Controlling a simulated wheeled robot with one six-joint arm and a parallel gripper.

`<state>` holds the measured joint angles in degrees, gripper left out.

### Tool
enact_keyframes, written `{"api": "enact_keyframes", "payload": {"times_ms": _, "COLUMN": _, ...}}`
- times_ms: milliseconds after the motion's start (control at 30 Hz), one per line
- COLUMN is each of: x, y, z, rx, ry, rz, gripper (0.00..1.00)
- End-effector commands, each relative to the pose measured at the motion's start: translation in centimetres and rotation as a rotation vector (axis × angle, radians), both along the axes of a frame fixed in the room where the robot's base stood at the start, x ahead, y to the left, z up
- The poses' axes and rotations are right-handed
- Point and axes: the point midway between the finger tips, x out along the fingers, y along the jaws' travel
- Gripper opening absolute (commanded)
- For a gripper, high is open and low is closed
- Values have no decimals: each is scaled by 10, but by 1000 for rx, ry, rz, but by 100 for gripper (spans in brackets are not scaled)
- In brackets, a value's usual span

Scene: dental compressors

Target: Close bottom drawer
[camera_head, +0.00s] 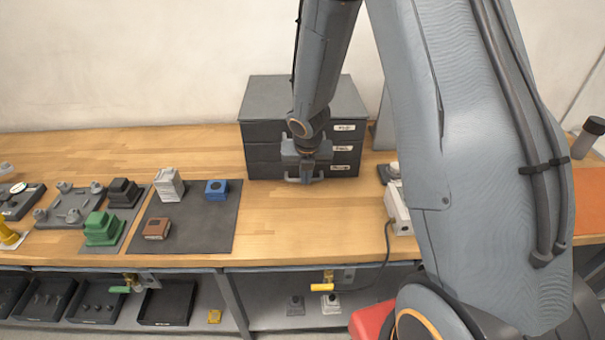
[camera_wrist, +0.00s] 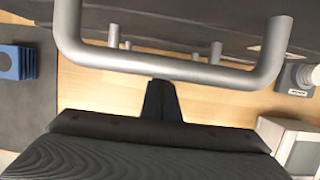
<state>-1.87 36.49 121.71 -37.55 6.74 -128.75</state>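A dark grey cabinet (camera_head: 262,92) with three stacked drawers stands at the back of the wooden bench. The bottom drawer (camera_head: 262,171) is the lowest, with a light grey handle in front. In the head view its front looks nearly flush with those above; I cannot tell whether a gap is open. My gripper (camera_head: 306,179) is in front of the bottom drawer, pointing down, and partly hides the drawer fronts. In the wrist view my gripper's dark fingers (camera_wrist: 161,85) are together and empty, close to a large metal handle (camera_wrist: 170,68), not around it. Contact is unclear.
A dark mat (camera_head: 205,235) with a blue block (camera_head: 216,189), white block (camera_head: 169,184) and brown block (camera_head: 157,228) lies left of the cabinet. A white device (camera_head: 398,208) stands to the right. Bare bench lies in front of the cabinet.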

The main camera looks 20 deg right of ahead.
Motion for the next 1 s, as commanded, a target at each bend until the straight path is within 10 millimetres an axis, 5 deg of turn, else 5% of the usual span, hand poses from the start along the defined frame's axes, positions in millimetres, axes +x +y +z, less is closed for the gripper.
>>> {"api": "enact_keyframes", "payload": {"times_ms": 667, "x": -2, "y": -7, "z": -2, "rx": 0, "ry": 1, "rz": -9, "gripper": 0}}
{"api": "enact_keyframes", "payload": {"times_ms": 1000, "x": -33, "y": 4, "z": 17, "rx": -1, "ry": 0, "rz": -8, "gripper": 0}}
